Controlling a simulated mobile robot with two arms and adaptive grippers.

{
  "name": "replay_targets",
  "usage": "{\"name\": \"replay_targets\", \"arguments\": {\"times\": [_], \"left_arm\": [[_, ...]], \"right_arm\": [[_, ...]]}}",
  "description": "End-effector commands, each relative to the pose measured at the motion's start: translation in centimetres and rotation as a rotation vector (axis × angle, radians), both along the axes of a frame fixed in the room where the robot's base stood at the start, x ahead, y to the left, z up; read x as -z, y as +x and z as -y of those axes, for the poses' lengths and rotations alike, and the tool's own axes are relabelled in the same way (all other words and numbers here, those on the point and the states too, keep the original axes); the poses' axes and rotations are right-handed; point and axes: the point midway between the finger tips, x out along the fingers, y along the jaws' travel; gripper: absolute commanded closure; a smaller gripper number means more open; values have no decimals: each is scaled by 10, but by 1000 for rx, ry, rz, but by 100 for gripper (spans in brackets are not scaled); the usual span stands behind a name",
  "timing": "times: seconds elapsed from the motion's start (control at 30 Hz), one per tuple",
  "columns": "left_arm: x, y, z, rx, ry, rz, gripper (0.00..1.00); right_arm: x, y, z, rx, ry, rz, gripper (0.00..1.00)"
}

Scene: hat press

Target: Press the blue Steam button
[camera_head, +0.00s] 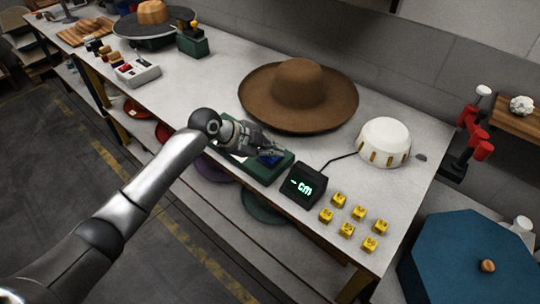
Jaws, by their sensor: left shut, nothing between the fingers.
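A dark green box (268,178) sits on the bench in front of the brown hat. A blue patch (271,160), which may be the Steam button, shows on its top beside my fingers. My left gripper (280,151) is shut and empty, with its fingertips over the box close to the blue patch. I cannot tell whether the fingertips touch it. The gripper hides much of the box's top, and no label can be read. My right gripper is not in view.
A brown hat (300,85) lies behind the gripper. A black display (303,186), a white dome (384,141) and several yellow cubes (347,229) stand to the right. A white control box (137,72) stands at the left. The bench between it and my arm is clear.

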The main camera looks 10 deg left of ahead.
Motion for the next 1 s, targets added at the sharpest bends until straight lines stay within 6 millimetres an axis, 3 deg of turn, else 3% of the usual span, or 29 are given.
{"name": "replay_targets", "arguments": {"times": [0.57, 1.0], "left_arm": [[5, -1, 0, 0, 1, -3, 100], [-15, 0, -1, 0, 1, -2, 100]], "right_arm": [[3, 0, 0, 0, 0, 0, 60], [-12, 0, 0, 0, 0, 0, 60]]}}
